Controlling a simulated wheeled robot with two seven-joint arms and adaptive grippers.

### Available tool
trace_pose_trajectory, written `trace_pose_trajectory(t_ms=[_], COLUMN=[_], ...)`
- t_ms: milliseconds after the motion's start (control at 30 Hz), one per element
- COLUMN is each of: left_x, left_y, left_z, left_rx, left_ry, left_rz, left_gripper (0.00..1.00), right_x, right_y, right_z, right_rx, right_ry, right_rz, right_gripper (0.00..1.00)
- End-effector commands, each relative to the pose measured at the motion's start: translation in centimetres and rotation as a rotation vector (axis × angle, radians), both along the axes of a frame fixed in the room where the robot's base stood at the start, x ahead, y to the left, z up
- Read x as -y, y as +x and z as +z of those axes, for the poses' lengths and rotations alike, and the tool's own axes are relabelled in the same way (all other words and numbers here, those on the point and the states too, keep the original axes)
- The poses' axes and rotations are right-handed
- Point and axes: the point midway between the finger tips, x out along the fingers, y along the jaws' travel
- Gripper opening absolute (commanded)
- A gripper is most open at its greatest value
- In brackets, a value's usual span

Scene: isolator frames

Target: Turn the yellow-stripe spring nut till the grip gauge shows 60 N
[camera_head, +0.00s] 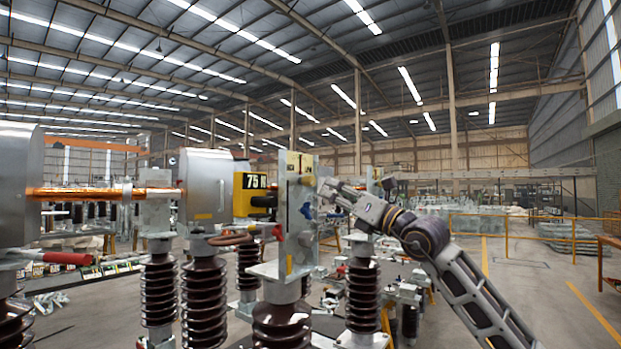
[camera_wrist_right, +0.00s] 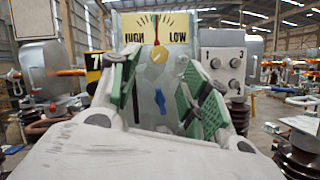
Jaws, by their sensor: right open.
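A yellow box (camera_head: 252,194) in the head view reads 75 with a partly hidden letter. Beside it stands a pale upright plate (camera_head: 293,222) with a blue lever (camera_head: 306,211). In the right wrist view the HIGH/LOW dial (camera_wrist_right: 155,28) has its needle pointing about straight up; below it are a small brass-coloured knob (camera_wrist_right: 183,65) and the blue lever (camera_wrist_right: 160,101). My right gripper (camera_head: 327,190) is open at the plate's right side; its green-padded fingers (camera_wrist_right: 162,88) spread either side of the lever, with no visible grip. I cannot pick out the yellow-stripe nut. My left gripper is out of view.
A grey box with numbered knobs (camera_wrist_right: 222,70) stands right of the dial in the wrist view. Brown ribbed insulators (camera_head: 204,300), a copper bar (camera_head: 105,193) and a metal housing (camera_head: 208,187) crowd the left. Open floor lies at the right.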

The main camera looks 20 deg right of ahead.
Motion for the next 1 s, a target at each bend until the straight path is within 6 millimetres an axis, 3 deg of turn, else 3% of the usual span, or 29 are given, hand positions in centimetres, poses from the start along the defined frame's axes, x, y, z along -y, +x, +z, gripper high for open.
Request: trace_pose_trajectory(t_ms=[200,700,1000], left_x=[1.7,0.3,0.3], left_y=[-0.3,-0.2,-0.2], left_z=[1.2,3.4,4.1], left_rx=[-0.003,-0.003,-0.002], left_ry=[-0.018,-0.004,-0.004], left_rz=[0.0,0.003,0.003], left_gripper=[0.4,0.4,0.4], right_x=[-1.2,-3.8,-4.5], right_y=[2.0,6.2,7.6], right_z=[1.2,3.0,3.5], right_rx=[-0.001,-0.002,-0.001], right_ry=[0.0,0.0,-0.001], right_rz=[0.002,0.002,0.0], right_gripper=[0.46,0.46,0.46])
